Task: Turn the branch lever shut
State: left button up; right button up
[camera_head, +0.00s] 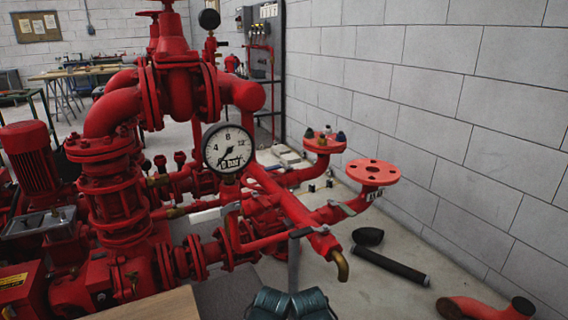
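Red pipework with several small levers fills the middle of the head view. A grey flat lever (301,232) sits across the lower red branch pipe (290,207), just before its brass outlet elbow (341,265). Another grey lever (345,208) sits by the pipe that leads to the red open flange (372,172). A third small lever (231,208) is below the pressure gauge (228,148). I cannot tell from this view which one is the branch lever, or how far each is turned. Neither of my grippers is in view.
Two dark teal ribbed shapes (290,303) are at the bottom edge; I cannot tell what they are. A black cylinder (390,266) and a red pipe elbow (485,307) lie on the floor at right. A block wall (440,120) bounds the right side. A wooden top (150,305) is at lower left.

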aim_at(275, 167)
jog(key=i+l, duration=0.1)
jog(key=l, duration=0.55)
jog(key=i+l+z, duration=0.1)
jog(key=l, duration=0.6)
